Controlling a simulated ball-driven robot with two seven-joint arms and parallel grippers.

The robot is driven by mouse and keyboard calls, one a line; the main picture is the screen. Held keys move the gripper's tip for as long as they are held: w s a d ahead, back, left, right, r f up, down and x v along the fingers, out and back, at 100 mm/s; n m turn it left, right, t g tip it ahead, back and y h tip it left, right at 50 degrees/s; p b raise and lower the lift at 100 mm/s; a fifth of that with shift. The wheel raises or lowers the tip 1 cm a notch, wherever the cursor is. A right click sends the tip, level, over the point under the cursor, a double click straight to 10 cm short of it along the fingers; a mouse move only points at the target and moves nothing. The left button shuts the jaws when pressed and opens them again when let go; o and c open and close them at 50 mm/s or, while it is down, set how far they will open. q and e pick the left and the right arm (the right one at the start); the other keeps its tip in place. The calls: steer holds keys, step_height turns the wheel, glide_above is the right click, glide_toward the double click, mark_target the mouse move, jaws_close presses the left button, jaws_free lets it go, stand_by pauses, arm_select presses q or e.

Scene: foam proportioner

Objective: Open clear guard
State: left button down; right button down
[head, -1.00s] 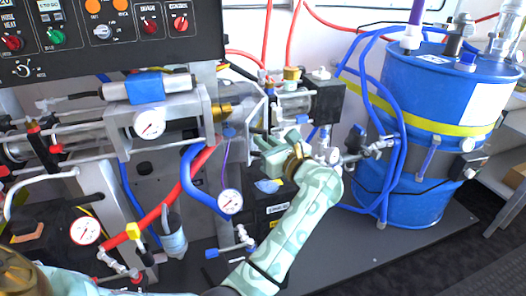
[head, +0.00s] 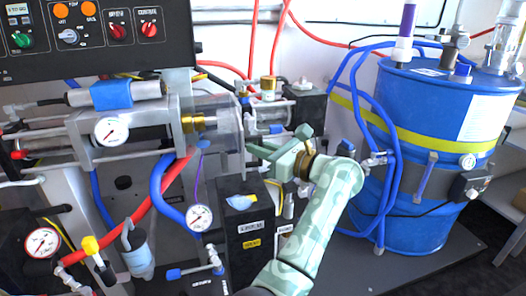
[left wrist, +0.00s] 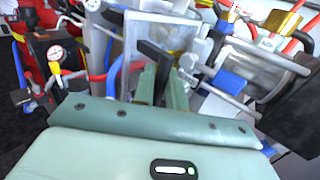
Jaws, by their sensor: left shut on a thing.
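The clear guard (head: 226,124) is a see-through panel beside the brass coupling (head: 198,121) in the head view. In the left wrist view the clear guard (left wrist: 137,38) stands just beyond my fingers. My left gripper (head: 262,152) is at the guard's right edge. The left wrist view shows the left gripper (left wrist: 162,78) with its two green fingers around a black handle (left wrist: 150,50) at the guard. The gripper is shut on this handle. Exactly where the handle joins the guard is hard to make out. My right gripper is not in view.
A blue drum (head: 420,150) with blue hoses stands on the right. A black box with labels (head: 245,225) sits below the gripper. A pressure gauge (head: 110,131) and a control panel (head: 95,35) are on the left. Red and blue hoses hang below the pump.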

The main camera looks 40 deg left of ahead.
arm_select(q)
steer(key=shift+a+r, duration=0.1)
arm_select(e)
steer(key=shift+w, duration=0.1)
